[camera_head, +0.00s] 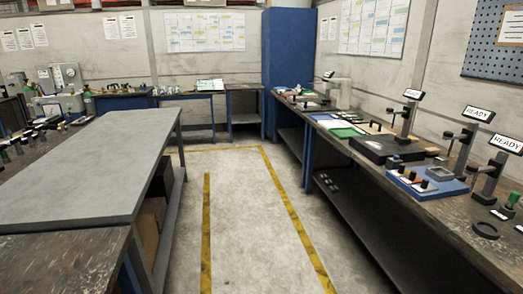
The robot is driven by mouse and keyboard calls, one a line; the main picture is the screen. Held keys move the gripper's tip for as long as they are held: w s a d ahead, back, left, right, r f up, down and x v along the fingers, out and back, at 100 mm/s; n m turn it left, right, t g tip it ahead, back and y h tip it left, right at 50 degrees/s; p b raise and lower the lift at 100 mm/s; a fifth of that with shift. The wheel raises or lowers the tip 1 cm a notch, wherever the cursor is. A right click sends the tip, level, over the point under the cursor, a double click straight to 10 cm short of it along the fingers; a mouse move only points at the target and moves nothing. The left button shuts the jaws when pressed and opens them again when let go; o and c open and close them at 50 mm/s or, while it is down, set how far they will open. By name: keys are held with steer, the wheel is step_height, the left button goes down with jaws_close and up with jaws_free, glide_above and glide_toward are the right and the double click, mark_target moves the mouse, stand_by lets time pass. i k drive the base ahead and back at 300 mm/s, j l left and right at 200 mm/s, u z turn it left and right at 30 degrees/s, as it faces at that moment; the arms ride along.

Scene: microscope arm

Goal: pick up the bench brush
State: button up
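I cannot pick out the bench brush for certain; the many small items on the benches are too small to tell apart. My gripper is not in view, so its state does not show.
A long right bench (437,212) carries stands with READY displays (478,114), a blue tray (428,187) and a black box (388,149). A bare grey table (85,165) stands at left. A blue cabinet (288,60) is at the back. The yellow-lined floor (240,210) is clear.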

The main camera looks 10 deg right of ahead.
mark_target(433, 152)
steer(key=i+j+z, duration=0.25)
steer(key=i, duration=0.3)
steer(key=i+j+z, duration=0.1)
steer(key=i+z, duration=0.2)
steer(key=i, duration=0.25)
steer(key=i+j+z, duration=0.25)
steer(key=i+j, duration=0.15)
steer(key=i, duration=0.15)
steer(key=i+j+z, duration=0.8)
steer(key=j, duration=0.25)
steer(key=i+j+z, duration=0.15)
steer(key=j+z, duration=0.15)
steer(key=j, duration=0.1)
